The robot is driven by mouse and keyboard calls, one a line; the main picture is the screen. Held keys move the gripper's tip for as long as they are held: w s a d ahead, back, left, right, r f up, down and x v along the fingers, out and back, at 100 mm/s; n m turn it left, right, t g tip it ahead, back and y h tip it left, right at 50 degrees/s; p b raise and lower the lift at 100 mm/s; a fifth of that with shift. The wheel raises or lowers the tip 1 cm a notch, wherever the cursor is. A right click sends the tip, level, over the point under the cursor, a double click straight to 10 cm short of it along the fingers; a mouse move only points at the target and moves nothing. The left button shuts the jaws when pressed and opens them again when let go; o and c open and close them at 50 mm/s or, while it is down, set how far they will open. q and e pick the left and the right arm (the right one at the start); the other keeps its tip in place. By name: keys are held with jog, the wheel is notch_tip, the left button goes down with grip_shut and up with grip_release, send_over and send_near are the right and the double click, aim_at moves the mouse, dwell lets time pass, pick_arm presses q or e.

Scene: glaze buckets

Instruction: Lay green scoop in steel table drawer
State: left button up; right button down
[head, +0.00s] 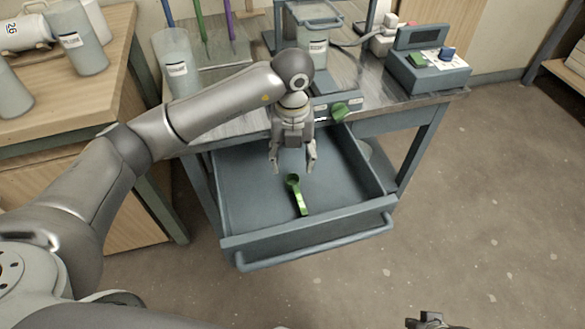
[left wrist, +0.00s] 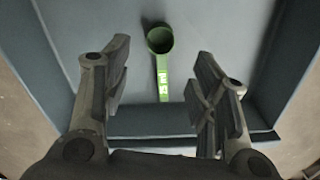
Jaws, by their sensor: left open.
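The green scoop (head: 298,196) lies on the floor of the pulled-out steel table drawer (head: 240,195), its bowl toward the back and its handle toward the drawer front. It also shows in the left wrist view (left wrist: 162,65), with "15 ml" on its handle. My left gripper (head: 293,168) is open and empty above the drawer. In the left wrist view its fingers (left wrist: 160,95) stand apart on either side of the scoop's handle, not touching it. At the bottom edge of the head view, a small part of what looks like my right gripper (head: 430,321) shows.
The steel table (head: 365,105) carries a grey container (head: 176,65), a scale-like device (head: 428,72), and a green knob (head: 339,110) on its front. A wooden bench (head: 125,85) with grey containers stands at left. The floor to the right is clear.

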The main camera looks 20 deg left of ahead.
pick_arm(q)
notch_tip(320, 180, up, 4)
jog(key=shift+r, duration=0.1)
pick_arm(e)
jog(key=shift+x, duration=1.2)
jog(key=shift+s, duration=0.3)
